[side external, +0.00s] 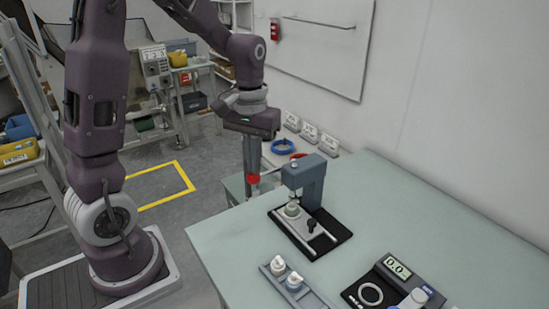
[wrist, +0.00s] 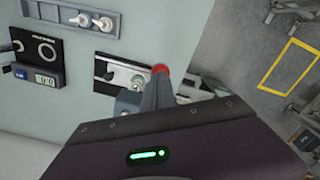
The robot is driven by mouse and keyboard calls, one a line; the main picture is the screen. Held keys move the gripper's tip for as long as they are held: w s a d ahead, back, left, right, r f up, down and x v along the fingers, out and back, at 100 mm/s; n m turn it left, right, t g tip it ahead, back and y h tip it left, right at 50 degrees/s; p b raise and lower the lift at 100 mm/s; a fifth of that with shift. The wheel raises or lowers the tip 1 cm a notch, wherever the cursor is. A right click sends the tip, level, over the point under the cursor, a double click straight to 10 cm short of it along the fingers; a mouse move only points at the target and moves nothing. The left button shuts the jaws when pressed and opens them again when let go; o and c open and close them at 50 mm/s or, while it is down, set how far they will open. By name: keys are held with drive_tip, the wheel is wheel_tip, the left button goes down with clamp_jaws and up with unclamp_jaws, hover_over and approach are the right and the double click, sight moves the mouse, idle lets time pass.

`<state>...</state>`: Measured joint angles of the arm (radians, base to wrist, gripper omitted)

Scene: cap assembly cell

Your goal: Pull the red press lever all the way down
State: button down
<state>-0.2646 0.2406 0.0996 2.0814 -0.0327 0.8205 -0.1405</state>
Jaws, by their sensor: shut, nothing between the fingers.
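The press (side external: 304,180) is a blue-grey column and head on a black base plate (side external: 335,243), near the left edge of the bench. A small white and pale green part (side external: 293,209) sits under its head; it also shows in the wrist view (wrist: 137,81). The lever's red knob (side external: 253,180) is left of the press head, at my fingertips; the wrist view shows it just past them (wrist: 161,68). The lever's bar is mostly hidden. My gripper (side external: 252,172) points down, shut and empty. I cannot tell whether the fingertips touch the knob.
A grey tray (side external: 318,303) with two white-capped parts lies in front of the press. A black gauge with a display (side external: 398,268) stands at front right. A blue bowl (side external: 283,147) and a red one are behind the press. The bench's right side is clear.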

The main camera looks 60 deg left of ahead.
sight(254, 177)
drive_tip(key=shift+s+f, duration=0.1)
drive_tip(key=shift+f, duration=2.1)
